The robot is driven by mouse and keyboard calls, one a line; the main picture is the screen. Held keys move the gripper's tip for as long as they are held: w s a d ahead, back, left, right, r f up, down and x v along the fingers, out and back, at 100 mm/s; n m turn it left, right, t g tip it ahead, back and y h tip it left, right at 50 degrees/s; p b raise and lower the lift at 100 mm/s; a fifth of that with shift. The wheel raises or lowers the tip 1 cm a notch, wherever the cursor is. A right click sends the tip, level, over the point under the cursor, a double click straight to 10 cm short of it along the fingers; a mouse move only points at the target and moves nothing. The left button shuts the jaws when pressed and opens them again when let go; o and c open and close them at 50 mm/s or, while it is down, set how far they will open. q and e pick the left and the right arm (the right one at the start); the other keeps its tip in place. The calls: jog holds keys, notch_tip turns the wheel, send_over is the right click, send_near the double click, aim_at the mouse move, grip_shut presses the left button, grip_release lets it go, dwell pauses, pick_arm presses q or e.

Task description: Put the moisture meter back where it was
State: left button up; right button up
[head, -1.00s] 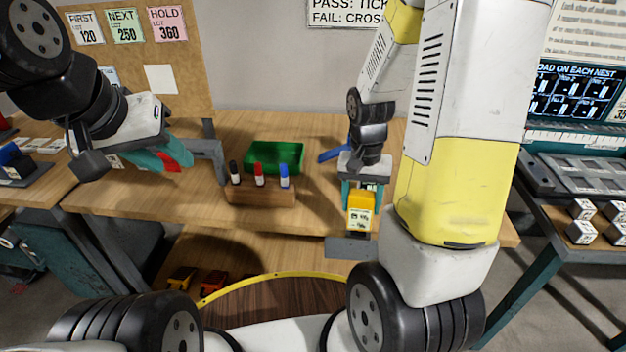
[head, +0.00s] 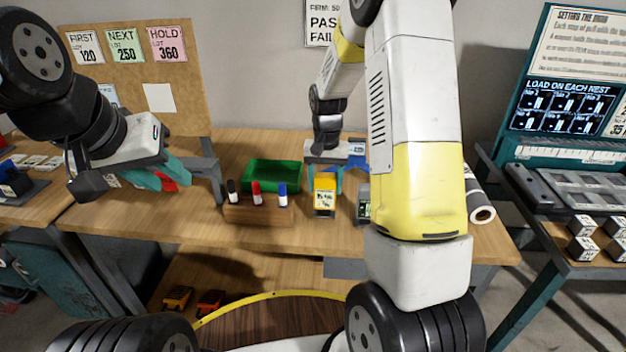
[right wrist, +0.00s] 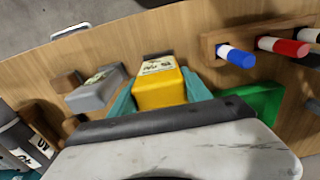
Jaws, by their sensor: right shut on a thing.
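The moisture meter is taken to be the yellow device with a pale label (head: 325,200). It is upright over the wooden table (head: 420,235), right of the marker block. My right gripper (head: 326,182) is shut on it, a teal finger on each side. The meter also shows between the fingers in the right wrist view (right wrist: 158,88). I cannot tell whether its base touches the table. My left gripper (head: 162,178) hangs at the left with its teal fingers apart, and something red shows between or behind them.
A wooden block (head: 258,213) with black, red and blue markers stands left of the meter. A green tray (head: 272,175) lies behind it. A grey device (head: 363,205) stands close on the right, partly behind my arm. Rolls (head: 482,210) lie further right.

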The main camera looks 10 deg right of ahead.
aim_at(323, 192)
jog(key=shift+w+a, duration=0.15)
jog(key=shift+w, duration=0.15)
notch_tip(323, 192, down, 3)
jog(key=shift+f, duration=0.2)
jog(key=shift+w+a+f, duration=0.1)
jog(key=shift+c, duration=0.7)
jog(key=o, duration=1.5)
jog(key=shift+o, duration=0.2)
